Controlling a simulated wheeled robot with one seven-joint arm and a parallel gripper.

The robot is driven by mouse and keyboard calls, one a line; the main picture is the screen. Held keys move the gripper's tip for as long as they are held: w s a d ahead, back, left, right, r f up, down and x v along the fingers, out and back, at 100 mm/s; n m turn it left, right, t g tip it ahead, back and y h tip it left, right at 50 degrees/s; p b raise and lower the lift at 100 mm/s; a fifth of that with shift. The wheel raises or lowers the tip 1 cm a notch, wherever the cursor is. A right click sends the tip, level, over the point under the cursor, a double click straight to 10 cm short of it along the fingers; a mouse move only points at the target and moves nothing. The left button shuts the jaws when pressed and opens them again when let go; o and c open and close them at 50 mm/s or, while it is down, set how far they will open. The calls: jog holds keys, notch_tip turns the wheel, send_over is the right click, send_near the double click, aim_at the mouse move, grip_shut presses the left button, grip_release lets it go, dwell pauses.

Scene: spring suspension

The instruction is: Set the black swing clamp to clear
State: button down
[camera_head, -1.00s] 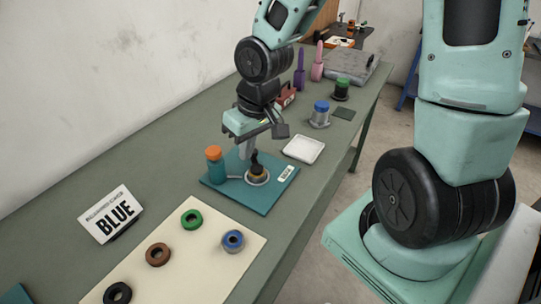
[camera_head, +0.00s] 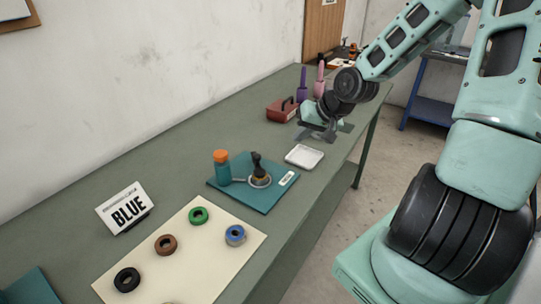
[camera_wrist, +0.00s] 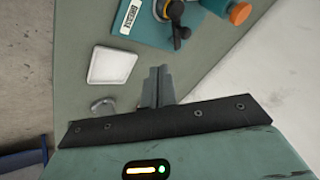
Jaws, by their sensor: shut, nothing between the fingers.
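The teal plate (camera_head: 240,196) lies on the green table. It bears a teal post with an orange cap (camera_head: 221,157), a metal ring on a thin arm, and a white label. The black clamp handle (camera_head: 256,162) rises upright at the ring (camera_head: 260,182); whether the clamp lies over or beside the ring I cannot tell. In the wrist view the black clamp (camera_wrist: 177,22) shows at the top, beyond my fingertips. My gripper (camera_head: 310,134) is shut and empty beyond the plate, near the white tray. In the wrist view its fingers (camera_wrist: 158,82) are together, apart from the clamp.
The white tray (camera_head: 304,157) lies beside the plate. A red toolbox (camera_head: 282,110) and purple and pink bottles stand farther back. Coloured rings lie on a cream mat (camera_head: 190,266) in front. A card reading BLUE (camera_head: 127,209) stands at left. A grey curved piece (camera_wrist: 103,104) lies near my fingers.

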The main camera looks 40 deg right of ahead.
aim_at(256, 160)
dwell(0.3)
jog(key=b+x, duration=0.2)
jog(key=x, duration=0.7)
jog(key=shift+w+f, duration=0.1)
jog(key=shift+f, duration=0.1)
jog(key=shift+w+a+f, duration=0.15)
jog(key=shift+w+a, duration=0.25)
jog(key=shift+a, duration=0.2)
jog(key=shift+w+a+f, duration=0.15)
jog(key=shift+w+a, duration=0.25)
jog(key=shift+a, duration=0.15)
jog(key=shift+w+a+f, duration=0.1)
jog(key=shift+w+a, duration=0.3)
jog(key=shift+a, duration=0.2)
